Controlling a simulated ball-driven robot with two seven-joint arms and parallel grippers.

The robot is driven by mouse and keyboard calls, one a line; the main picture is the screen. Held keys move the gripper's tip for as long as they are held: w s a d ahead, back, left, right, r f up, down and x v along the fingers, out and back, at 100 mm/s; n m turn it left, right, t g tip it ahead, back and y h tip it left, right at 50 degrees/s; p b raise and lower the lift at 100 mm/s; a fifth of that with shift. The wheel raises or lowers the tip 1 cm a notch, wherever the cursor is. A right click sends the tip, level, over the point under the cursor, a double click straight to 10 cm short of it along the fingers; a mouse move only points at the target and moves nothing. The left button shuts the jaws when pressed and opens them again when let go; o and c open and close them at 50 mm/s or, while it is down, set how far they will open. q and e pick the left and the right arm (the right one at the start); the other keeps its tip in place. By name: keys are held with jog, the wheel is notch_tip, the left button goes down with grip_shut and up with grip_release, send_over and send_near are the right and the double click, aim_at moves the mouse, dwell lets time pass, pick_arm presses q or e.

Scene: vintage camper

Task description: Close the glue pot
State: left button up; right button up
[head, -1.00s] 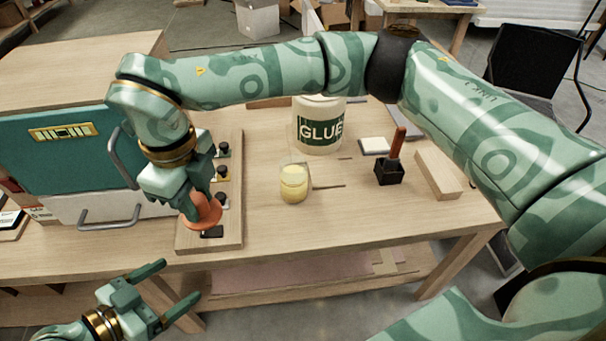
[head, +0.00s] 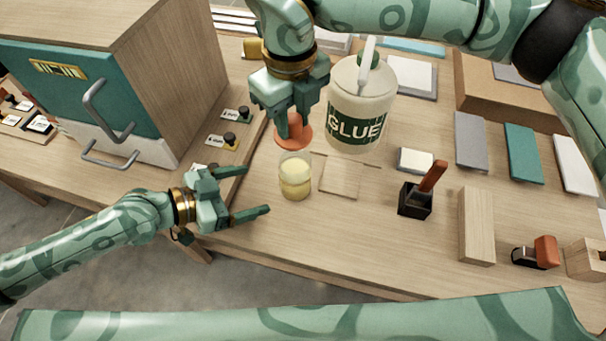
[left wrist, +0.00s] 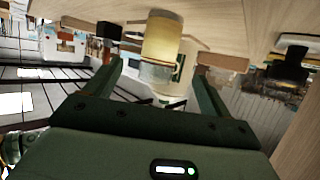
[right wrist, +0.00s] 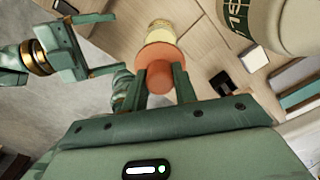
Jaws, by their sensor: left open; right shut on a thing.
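The glue pot (head: 295,183) is a small clear jar with yellow glue, upright on the workbench (head: 300,245) and uncovered. My right gripper (head: 294,128) is shut on the orange lid (head: 304,139), just behind the pot in the head view. In the right wrist view the lid (right wrist: 159,55) covers part of the pot (right wrist: 161,29). My left gripper (head: 257,191) is open and empty, left of the pot, with its fingers pointing at it. In the left wrist view the pot (left wrist: 163,38) lies between and beyond the fingertips, apparently untouched.
A large GLUE bottle (head: 358,105) stands behind right of the pot. A brush in a black holder (head: 415,200) and a wooden block (head: 477,226) stand to the right. A teal-fronted cabinet (head: 85,100) is at left. The bench in front of the pot is clear.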

aim_at(293, 137)
jog(key=shift+w+a, duration=0.1)
pick_arm(q)
jog(key=shift+w+d+f, duration=0.1)
jog(key=shift+w+d, duration=0.05)
jog(key=shift+w, duration=0.05)
pick_arm(e)
jog(key=shift+w+f, duration=0.1)
pick_arm(q)
jog(key=x, duration=1.1)
jog(key=shift+w+d+f, duration=0.15)
jog(key=shift+d+f, duration=0.1)
jog(key=shift+d, duration=0.05)
jog(key=c, duration=1.5)
jog(key=shift+o, duration=0.2)
pick_arm(e)
jog(key=shift+f, duration=2.45)
jog(key=shift+f, duration=0.9)
jog(key=shift+f, duration=0.6)
